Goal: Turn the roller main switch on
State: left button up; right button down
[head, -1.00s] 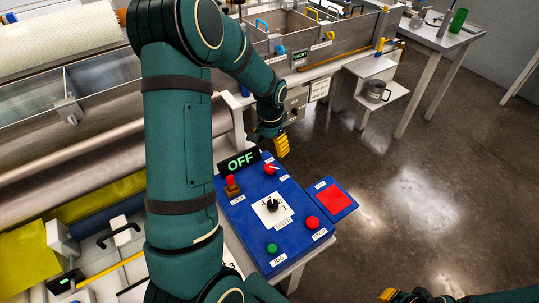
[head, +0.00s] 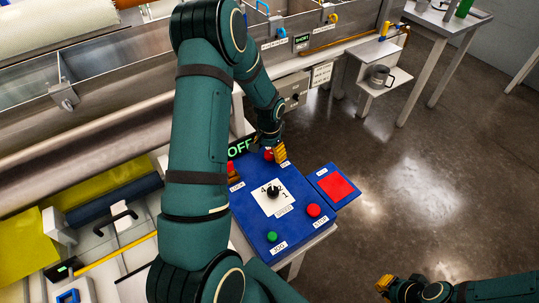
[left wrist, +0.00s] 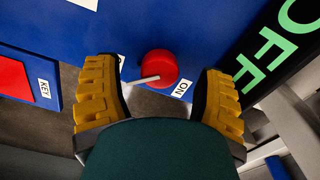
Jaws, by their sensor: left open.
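The main switch is a round red knob (head: 268,155) with a pale pointer, at the far end of the blue control panel (head: 250,212). The display beside it (head: 237,148) reads OFF. In the left wrist view the knob (left wrist: 159,66) shows between the yellow fingers of my left gripper (left wrist: 158,85), which is open with a gap on each side. The pointer (left wrist: 143,80) points left, away from the ON label (left wrist: 181,89). In the head view my left gripper (head: 270,147) partly covers the knob. My right gripper (head: 384,284) is far off at the bottom, its jaws unclear.
The panel also bears a black dial (head: 273,191), a red button (head: 313,210) and a green button (head: 272,237). A red pad labelled KEY (left wrist: 15,78) adjoins the panel. Metal tanks (head: 120,80) lie beyond.

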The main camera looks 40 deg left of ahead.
pick_arm(q)
jog(key=shift+f, duration=0.75)
jog(key=shift+c, duration=0.2)
jog(key=c, duration=1.2)
jog(key=shift+n, duration=0.3)
grip_shut()
jog(key=n+b, duration=0.1)
jog(key=n, duration=0.2)
jog(key=shift+n, duration=0.3)
jog(key=n, duration=0.3)
jog(key=shift+n, duration=0.3)
jog(key=shift+o, duration=0.2)
grip_release()
jog(key=n+p, duration=0.1)
jog(key=n, duration=0.3)
jog(key=shift+s+d+n, duration=0.1)
jog(key=shift+n, duration=0.2)
jog(key=n+p, duration=0.1)
jog(key=n, duration=0.4)
jog(key=shift+p, duration=0.35)
jog(key=shift+n, duration=0.4)
